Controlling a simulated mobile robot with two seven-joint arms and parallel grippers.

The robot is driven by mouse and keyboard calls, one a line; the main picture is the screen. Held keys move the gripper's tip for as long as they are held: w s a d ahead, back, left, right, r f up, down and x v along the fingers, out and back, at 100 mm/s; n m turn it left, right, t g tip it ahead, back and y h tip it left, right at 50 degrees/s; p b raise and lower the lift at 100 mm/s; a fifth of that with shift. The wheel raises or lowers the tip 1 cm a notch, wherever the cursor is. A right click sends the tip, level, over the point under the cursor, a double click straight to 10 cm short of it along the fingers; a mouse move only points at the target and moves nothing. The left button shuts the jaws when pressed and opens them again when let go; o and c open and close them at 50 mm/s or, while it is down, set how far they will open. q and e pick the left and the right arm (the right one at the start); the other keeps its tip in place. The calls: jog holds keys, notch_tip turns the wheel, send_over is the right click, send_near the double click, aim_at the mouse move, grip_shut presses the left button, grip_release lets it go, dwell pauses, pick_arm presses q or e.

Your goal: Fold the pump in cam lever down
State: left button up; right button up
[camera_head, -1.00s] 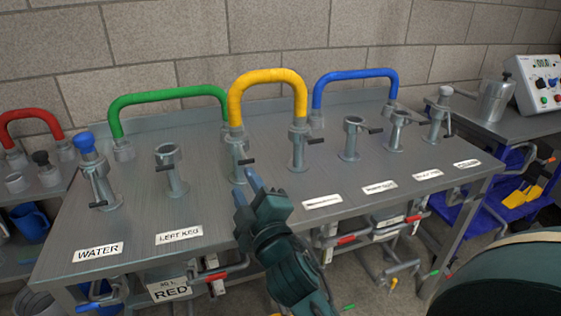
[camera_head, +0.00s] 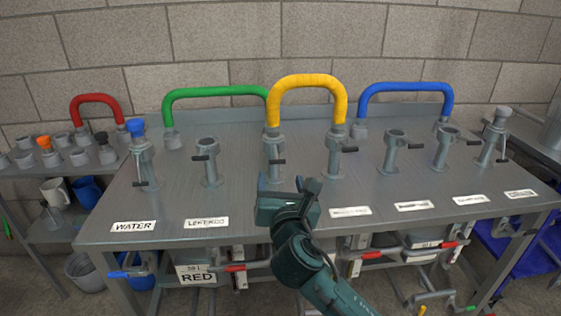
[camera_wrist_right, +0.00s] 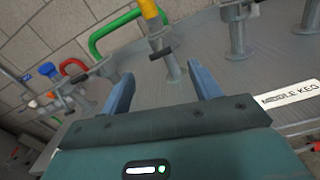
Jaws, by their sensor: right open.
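A yellow hose (camera_head: 307,80) arches between two steel ports. The port under its left end (camera_head: 274,148) has a short dark lever (camera_head: 278,161) sticking out sideways at its middle; the lever also shows in the right wrist view (camera_wrist_right: 161,53). The label in front of this port is hidden behind my gripper, so I cannot read whether it is the pump in. My right gripper (camera_head: 288,187) is open and empty, in front of this port. In the wrist view the port stands beyond and between the fingertips (camera_wrist_right: 163,76), apart from them. My left gripper is out of view.
The steel table (camera_head: 240,195) carries a row of similar ports with levers. Green (camera_head: 215,91) and blue (camera_head: 405,87) hoses arch behind. The label MIDDLE KEG (camera_wrist_right: 290,93) lies at the right in the wrist view. A shelf with caps and mugs stands at the left.

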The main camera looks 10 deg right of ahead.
aim_at(277, 163)
jog(key=w+b, duration=0.1)
jog(key=w, duration=0.7)
jog(key=shift+w, duration=0.65)
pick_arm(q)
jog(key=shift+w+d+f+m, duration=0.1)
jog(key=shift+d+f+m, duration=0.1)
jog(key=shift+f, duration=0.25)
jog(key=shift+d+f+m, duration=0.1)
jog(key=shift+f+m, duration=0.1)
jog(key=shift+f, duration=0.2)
pick_arm(e)
jog(key=shift+w, duration=0.1)
jog(key=shift+c, duration=0.2)
